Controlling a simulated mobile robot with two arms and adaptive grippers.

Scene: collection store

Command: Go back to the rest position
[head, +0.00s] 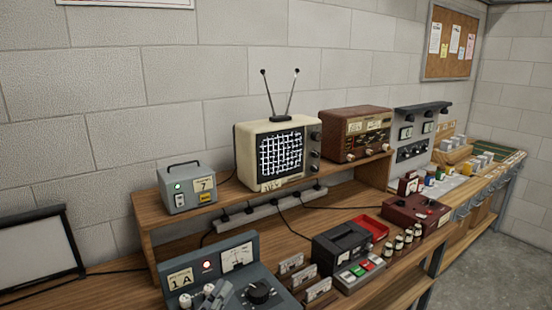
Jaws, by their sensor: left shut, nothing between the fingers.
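My left gripper (207,293) shows at the bottom edge of the head view, left of the middle. Its pale grey fingers are shut with nothing between them. They appear in front of a grey meter box (240,257) marked 1A, which has a red lamp, a dial gauge and a black knob. I cannot tell whether the fingers touch the box. Most of the left arm is cut off by the frame. My right gripper is not in view.
The wooden bench (95,288) runs along a block wall. Its raised shelf (222,205) carries a small grey box (187,188), a cream television (277,153) and a brown radio (355,133). A black device (342,246) and a dark red box (415,214) stand below. Floor shows at right.

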